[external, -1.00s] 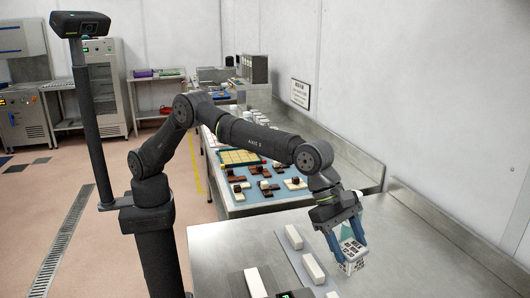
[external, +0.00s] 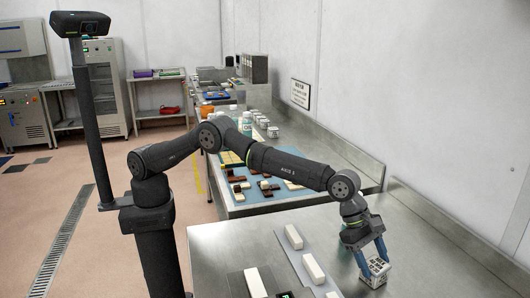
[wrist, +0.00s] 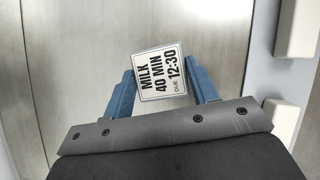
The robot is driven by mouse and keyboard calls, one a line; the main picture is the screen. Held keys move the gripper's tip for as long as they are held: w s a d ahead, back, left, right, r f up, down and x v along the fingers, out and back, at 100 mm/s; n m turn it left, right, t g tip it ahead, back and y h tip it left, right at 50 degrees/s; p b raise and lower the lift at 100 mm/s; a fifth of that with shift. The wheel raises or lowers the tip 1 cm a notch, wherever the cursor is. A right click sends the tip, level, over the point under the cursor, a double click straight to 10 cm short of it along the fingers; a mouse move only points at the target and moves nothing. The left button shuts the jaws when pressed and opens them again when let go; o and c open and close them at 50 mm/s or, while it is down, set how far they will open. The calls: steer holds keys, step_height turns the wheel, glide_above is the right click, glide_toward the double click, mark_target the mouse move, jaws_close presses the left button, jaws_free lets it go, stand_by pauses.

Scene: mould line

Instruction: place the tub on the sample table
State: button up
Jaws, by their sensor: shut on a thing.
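The tub (external: 376,273) is a small white block-like container with black printed marks. In the wrist view the tub (wrist: 160,72) shows a label reading MILK, 40 MIN, DUE 12:30. My gripper (external: 373,264) is shut on it, one blue finger on each side; both fingers also show in the wrist view. The tub is low over the bare right part of the steel table (external: 440,268); I cannot tell whether its base touches the surface. No sign on this table names it as the sample table.
A grey mat (external: 282,240) with white bars (external: 313,269) lies left of my gripper. A dark scale-like plate (external: 235,284) stands at the front. Behind is a counter with chocolate and cream pieces on a blue mat (external: 248,197). The steel right of the tub is clear, up to a raised edge.

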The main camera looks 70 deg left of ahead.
steer(key=o, duration=1.2)
steer(key=shift+c, duration=0.2)
steer(key=shift+f, duration=0.25)
steer(key=shift+o, duration=0.2)
steer(key=v, duration=1.7)
steer(key=shift+s+r, duration=0.2)
steer(key=shift+r, duration=0.1)
